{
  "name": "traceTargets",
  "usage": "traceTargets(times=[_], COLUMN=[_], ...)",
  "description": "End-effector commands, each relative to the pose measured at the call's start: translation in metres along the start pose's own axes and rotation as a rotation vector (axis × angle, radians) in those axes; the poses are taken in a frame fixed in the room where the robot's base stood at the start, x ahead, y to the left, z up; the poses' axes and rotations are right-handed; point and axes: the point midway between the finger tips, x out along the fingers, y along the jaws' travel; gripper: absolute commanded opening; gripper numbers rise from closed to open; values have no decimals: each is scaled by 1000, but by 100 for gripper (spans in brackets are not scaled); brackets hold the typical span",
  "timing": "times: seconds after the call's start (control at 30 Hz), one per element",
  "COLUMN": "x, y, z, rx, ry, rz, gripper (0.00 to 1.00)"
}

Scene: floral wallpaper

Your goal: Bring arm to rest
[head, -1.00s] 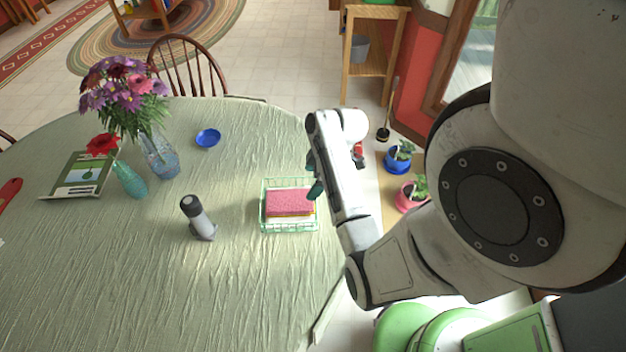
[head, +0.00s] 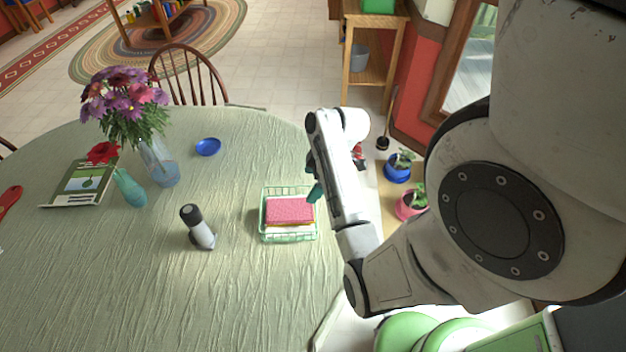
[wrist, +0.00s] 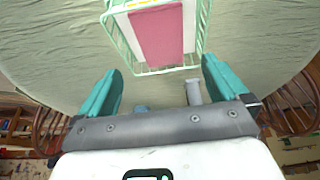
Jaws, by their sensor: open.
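My gripper (head: 314,180) is at the right edge of the table, just beside a green wire basket (head: 264,236). In the wrist view my gripper (wrist: 160,88) has its two teal fingers spread wide, with nothing between them. The basket also shows in the wrist view (wrist: 124,52), beyond the fingertips. It holds a pink item (head: 290,209) over yellow and white layers. My arm is bent and reaches from the right of the head view. Part of the gripper is hidden behind my own forearm in the head view.
The round table (head: 120,290) has a wrinkled pale green cloth. A grey bottle with a dark cap (head: 198,228), a blue dish (head: 208,147), flower vases (head: 158,165) and a book (head: 80,183) stand on it. Potted plants (head: 398,167) are at the right. The table's front is clear.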

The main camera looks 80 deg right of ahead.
Motion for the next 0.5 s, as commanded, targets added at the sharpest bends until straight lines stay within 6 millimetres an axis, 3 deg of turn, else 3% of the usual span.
traceTargets(times=[0.37,0.5], x=[1,19], y=[-1,-23], z=[-1,-12], rx=[0,14], ry=[-2,-38], rz=[-1,-21], gripper=[100,100])
